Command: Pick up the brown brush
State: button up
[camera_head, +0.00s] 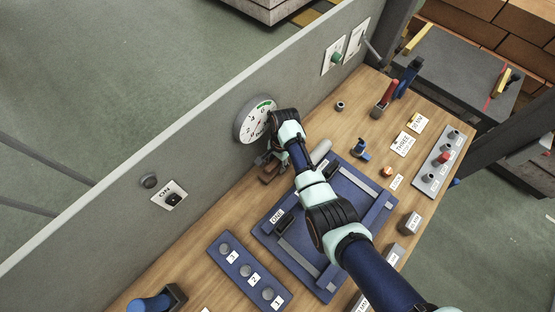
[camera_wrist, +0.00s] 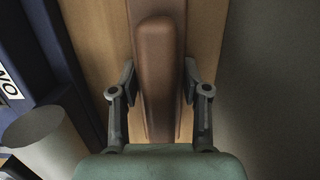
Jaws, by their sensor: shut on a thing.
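The brown brush (camera_wrist: 158,70) runs lengthwise through the middle of the wrist view, with a raised rounded grip on a wider brown base. My gripper (camera_wrist: 159,82) has one finger on each side of the brush and is shut on it. In the head view the brush (camera_head: 268,175) shows only in part, low by the grey wall under the dial, with my gripper (camera_head: 270,160) over it. My arm hides the rest. I cannot tell whether the brush touches the table.
A blue tray (camera_head: 262,232) lies right beside the brush, with a grey cylinder (camera_head: 321,151) near its far corner. The grey wall (camera_head: 215,150) with a round dial (camera_head: 256,121) stands close on the left. A blue button panel (camera_head: 249,271) lies nearer the front.

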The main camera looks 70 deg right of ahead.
notch_tip(320, 180, up, 11)
jog(key=p, duration=0.2)
jog(key=shift+s+r+p, duration=0.15)
jog(key=shift+r+p, duration=0.05)
jog(key=shift+p, duration=0.15)
jog(key=s+a+p, duration=0.3)
jog(key=s, duration=0.6)
jog(key=s+a+p, duration=0.3)
jog(key=s+a, duration=0.1)
jog(key=s, duration=0.5)
jog(key=shift+s+a, duration=0.15)
jog(key=shift+a, duration=0.05)
